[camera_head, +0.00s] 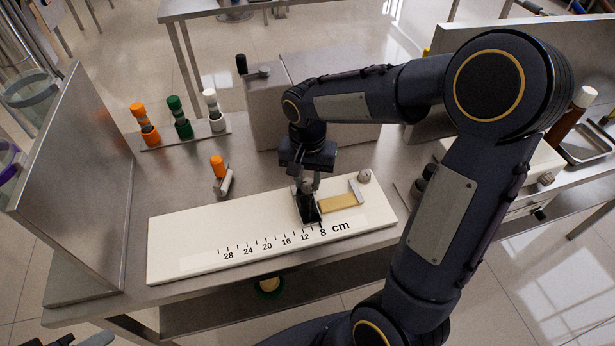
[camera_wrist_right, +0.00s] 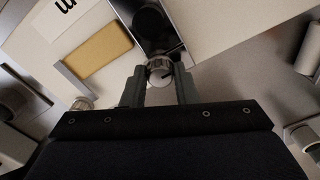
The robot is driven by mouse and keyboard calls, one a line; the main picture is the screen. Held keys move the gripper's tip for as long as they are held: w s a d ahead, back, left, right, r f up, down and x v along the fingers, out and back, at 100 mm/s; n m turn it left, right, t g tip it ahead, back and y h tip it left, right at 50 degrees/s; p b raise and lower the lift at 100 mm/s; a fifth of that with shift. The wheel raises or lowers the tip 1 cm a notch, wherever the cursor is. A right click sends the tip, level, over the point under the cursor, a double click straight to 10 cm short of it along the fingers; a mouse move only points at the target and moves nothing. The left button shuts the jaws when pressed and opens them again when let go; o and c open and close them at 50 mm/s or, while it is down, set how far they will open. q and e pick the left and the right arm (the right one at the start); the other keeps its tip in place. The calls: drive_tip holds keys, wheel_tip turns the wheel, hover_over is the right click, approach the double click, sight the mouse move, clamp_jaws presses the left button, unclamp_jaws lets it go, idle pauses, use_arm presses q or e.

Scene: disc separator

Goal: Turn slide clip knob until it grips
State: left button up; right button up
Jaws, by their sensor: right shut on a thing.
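The slide clip (camera_head: 308,208) is a black block on the white ruler board (camera_head: 190,236), near the 8–12 cm marks. It also shows in the right wrist view (camera_wrist_right: 157,22), with a glossy dark top. A small ribbed grey knob (camera_wrist_right: 159,68) sits at its end. My right gripper (camera_head: 305,183) points down from above at the clip. In the wrist view its two fingers (camera_wrist_right: 160,84) are shut on the knob, one on each side. In the head view the gripper hides the knob. Only dark parts at the bottom left edge may belong to my left gripper.
A tan block (camera_head: 338,203) lies right of the clip against a grey stop (camera_head: 356,191). An orange-capped piece (camera_head: 219,173) lies behind the board. A rack (camera_head: 184,138) holds orange, green and white capped tubes. A metal panel (camera_head: 75,180) stands left; a grey box (camera_head: 262,105) stands behind.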

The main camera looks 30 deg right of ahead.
drive_tip(key=shift+n, duration=0.3)
drive_tip(key=n, duration=0.3)
drive_tip(key=shift+n, duration=0.4)
drive_tip(key=n, duration=0.4)
drive_tip(key=shift+p, duration=0.35)
drive_tip(key=n, duration=0.5)
drive_tip(key=shift+d+p, duration=0.1)
drive_tip(key=shift+p, duration=0.25)
drive_tip(key=shift+n+p, duration=0.35)
drive_tip(key=shift+n, duration=1.85)
drive_tip(key=shift+w, duration=0.1)
drive_tip(key=o, duration=1)
